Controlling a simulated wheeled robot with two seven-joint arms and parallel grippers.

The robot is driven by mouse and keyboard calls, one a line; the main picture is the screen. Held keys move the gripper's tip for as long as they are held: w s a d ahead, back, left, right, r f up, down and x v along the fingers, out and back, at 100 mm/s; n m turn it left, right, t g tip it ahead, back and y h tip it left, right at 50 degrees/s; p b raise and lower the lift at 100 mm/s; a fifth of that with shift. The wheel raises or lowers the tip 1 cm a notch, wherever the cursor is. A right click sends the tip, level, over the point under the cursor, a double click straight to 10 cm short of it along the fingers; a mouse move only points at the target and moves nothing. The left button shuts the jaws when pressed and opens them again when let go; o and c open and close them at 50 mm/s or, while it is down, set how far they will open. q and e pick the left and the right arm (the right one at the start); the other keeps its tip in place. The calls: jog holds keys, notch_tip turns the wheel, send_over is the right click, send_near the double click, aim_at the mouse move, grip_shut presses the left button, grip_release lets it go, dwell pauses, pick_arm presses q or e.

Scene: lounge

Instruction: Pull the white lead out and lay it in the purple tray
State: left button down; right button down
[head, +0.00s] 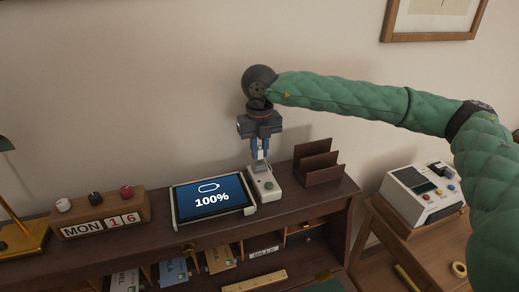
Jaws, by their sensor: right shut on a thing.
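My right gripper (260,156) points down from above, its blue fingers shut on a small white piece, the end of the white lead (260,167). This sits at the top of a narrow white block with buttons (267,188), beside the tablet. I cannot tell whether the lead is still seated in the block or just above it. The rest of the lead is not visible. I see no purple tray in this view. My left gripper is not in view.
A tablet (210,198) reading 100% lies left of the block. A brown letter rack (318,164) stands close on the right. A calendar block (100,217) and lamp base (24,240) are at the left. A white device (422,194) sits on the right table.

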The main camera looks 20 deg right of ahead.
aim_at(260, 145)
jog(key=shift+r, duration=0.15)
jog(key=shift+r, duration=1.9)
